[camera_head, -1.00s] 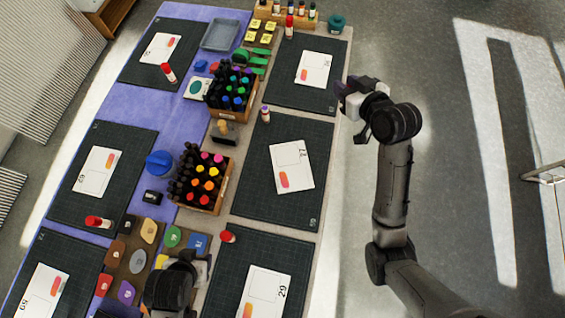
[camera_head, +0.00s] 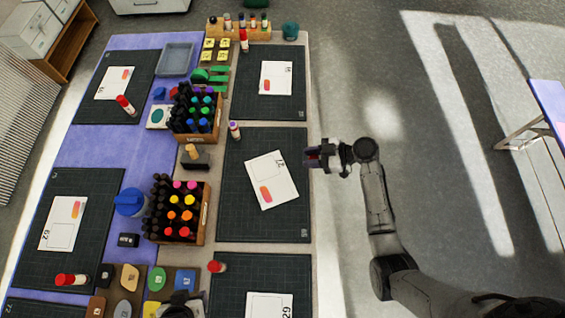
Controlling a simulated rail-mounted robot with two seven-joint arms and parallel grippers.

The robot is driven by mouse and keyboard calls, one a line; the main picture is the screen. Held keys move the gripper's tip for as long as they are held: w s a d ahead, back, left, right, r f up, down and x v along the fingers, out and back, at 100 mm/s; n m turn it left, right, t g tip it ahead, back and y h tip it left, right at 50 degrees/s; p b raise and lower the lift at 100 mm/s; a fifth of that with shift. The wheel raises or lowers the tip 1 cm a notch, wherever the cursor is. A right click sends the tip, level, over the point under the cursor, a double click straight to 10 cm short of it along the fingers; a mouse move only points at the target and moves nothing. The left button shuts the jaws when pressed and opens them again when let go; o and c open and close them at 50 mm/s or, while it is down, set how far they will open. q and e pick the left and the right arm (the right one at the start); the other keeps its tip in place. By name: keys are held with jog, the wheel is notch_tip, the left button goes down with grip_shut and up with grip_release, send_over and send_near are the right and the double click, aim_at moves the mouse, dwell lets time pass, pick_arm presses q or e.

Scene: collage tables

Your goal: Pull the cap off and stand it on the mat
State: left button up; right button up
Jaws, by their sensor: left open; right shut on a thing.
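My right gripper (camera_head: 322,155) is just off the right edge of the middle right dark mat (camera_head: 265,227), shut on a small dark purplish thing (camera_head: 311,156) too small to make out. A white card (camera_head: 272,180) with a red-orange shape lies on the mat. My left gripper (camera_head: 181,304) is at the bottom edge over the coloured blocks, mostly cut off; its fingers are hard to make out. I see no loose cap standing on the middle right mat.
Two crates of dark bottles with coloured caps (camera_head: 205,215) (camera_head: 207,133) stand along the table's middle. A blue round container (camera_head: 130,202) is left of the nearer crate. Open floor lies right of the table.

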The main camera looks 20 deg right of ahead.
send_over(288, 163)
notch_tip(288, 163, down, 4)
jog(key=shift+f+b, duration=0.25)
jog(key=shift+b, duration=0.2)
jog(key=shift+f+b, duration=0.35)
jog(key=shift+f, duration=1.6)
jog(key=shift+f, duration=0.1)
jog(key=o, duration=1)
jog(key=shift+r, duration=0.25)
jog(key=v, duration=1.2)
jog(key=shift+d+f+p, duration=0.1)
jog(key=shift+p, duration=0.25)
